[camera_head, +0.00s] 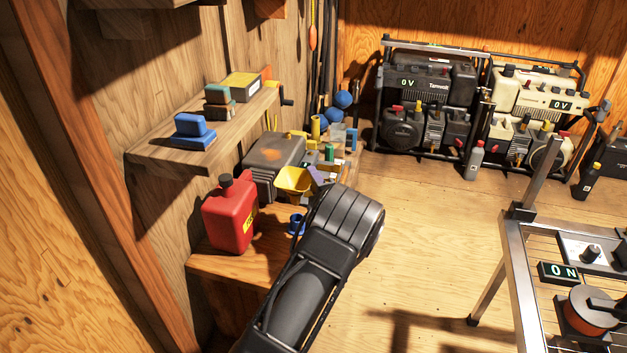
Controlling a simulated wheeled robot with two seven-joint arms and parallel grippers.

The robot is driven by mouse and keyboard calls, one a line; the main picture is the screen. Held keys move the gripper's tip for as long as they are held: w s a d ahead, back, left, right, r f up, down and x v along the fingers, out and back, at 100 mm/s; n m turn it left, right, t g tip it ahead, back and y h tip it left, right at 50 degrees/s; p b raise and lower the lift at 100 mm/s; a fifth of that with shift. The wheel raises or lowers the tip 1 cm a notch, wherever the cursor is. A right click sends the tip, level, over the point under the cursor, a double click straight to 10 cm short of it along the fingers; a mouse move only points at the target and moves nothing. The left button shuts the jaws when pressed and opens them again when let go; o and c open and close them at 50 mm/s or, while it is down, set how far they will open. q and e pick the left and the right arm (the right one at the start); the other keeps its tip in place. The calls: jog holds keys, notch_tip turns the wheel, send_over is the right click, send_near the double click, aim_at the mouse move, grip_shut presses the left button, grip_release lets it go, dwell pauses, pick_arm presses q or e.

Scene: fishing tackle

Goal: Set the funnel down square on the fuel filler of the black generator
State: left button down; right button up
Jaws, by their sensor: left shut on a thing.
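The yellow funnel (293,180) shows above the low bench, beside the red fuel can, with its wide mouth up. My left gripper (315,177) is shut on the funnel at its right side; my own dark wrist hides most of the fingers. The black generator (428,95) stands on the floor at the back wall in a dark tube frame, with a "0 V" display. It is well to the right of and behind the funnel. I cannot make out for sure which part is its fuel filler. My right gripper is not in view.
A red fuel can (230,215) and a grey toolbox (274,163) stand on the bench (225,266). A metal-framed rack (520,250) is at right. The middle floor is clear.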

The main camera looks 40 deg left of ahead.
pick_arm(q)
jog(key=d+r+m+t+h, duration=0.3)
jog(key=d+r, duration=0.6)
jog(key=d, duration=0.4)
jog(key=s+d+r+m+t+h, duration=0.2)
jog(key=s+d+h, duration=0.1)
jog(key=d, duration=0.5)
jog(key=s+d+r+m+t+h, duration=0.1)
jog(key=s+d+r+m+h, duration=0.1)
jog(key=s+d, duration=0.3)
jog(key=d+h, duration=0.1)
jog(key=d, duration=0.2)
jog(key=shift+s+r+m+t+h, duration=0.2)
jog(key=shift+r+m+t+h, duration=0.1)
jog(key=shift+r+t, duration=0.1)
jog(key=shift+d, duration=0.15)
